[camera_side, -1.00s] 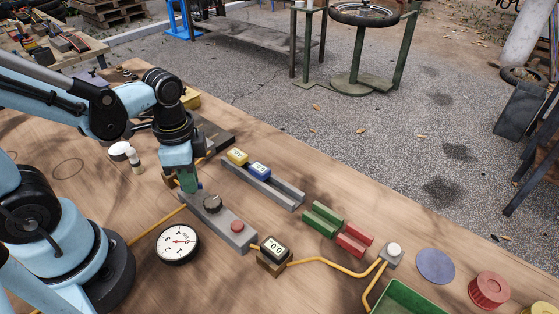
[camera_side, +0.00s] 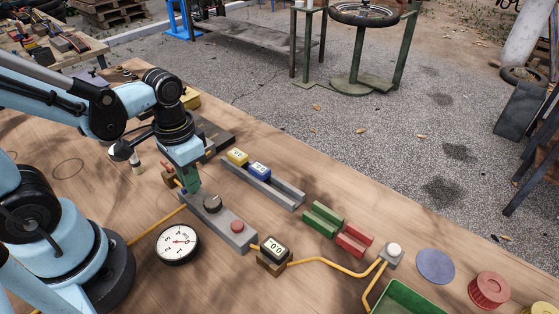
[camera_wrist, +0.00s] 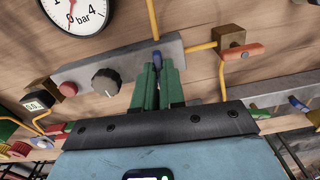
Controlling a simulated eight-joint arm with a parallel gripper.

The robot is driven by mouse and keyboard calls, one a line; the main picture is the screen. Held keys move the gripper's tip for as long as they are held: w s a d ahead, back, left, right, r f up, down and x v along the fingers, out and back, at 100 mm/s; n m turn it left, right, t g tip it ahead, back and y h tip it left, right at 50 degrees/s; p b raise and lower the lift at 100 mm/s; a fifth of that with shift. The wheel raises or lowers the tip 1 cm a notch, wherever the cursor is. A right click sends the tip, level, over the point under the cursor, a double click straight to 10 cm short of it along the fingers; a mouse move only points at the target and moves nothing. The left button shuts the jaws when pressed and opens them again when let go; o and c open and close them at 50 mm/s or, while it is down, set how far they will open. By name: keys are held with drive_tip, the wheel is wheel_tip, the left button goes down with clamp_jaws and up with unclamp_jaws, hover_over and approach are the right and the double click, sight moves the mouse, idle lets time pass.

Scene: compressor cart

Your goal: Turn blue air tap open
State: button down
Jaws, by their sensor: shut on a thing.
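The blue air tap (camera_wrist: 157,60) shows in the wrist view as a small blue piece at the edge of a grey block (camera_wrist: 190,57). My gripper (camera_wrist: 158,72) has its green fingers shut on it from both sides. Most of the tap is hidden between the fingers. In the side view my gripper (camera_side: 191,188) points down at the far left end of the grey block (camera_side: 238,240), and the tap is hidden there. How far the tap is turned cannot be told.
A black knob (camera_side: 212,203) and a red button (camera_side: 237,226) sit on the block close to my fingers. A round gauge (camera_side: 178,244) stands beside it. A brown block with an orange handle (camera_wrist: 242,50) is near. Grey rails (camera_side: 285,194) lie behind.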

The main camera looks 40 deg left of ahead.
idle(0.4)
drive_tip(key=c, duration=1.2)
unclamp_jaws()
drive_tip(key=shift+r, duration=0.1)
drive_tip(key=shift+r, duration=5.95)
drive_tip(key=shift+f, duration=0.1)
drive_tip(key=w+f+t, duration=0.1)
drive_tip(key=t, duration=0.1)
drive_tip(key=w+f+t, duration=0.1)
drive_tip(key=w+t, duration=0.3)
drive_tip(key=t, duration=0.1)
drive_tip(key=shift+w+a+f+n, duration=0.1)
drive_tip(key=shift+w+f+n, duration=0.15)
drive_tip(key=shift+f+n, duration=0.15)
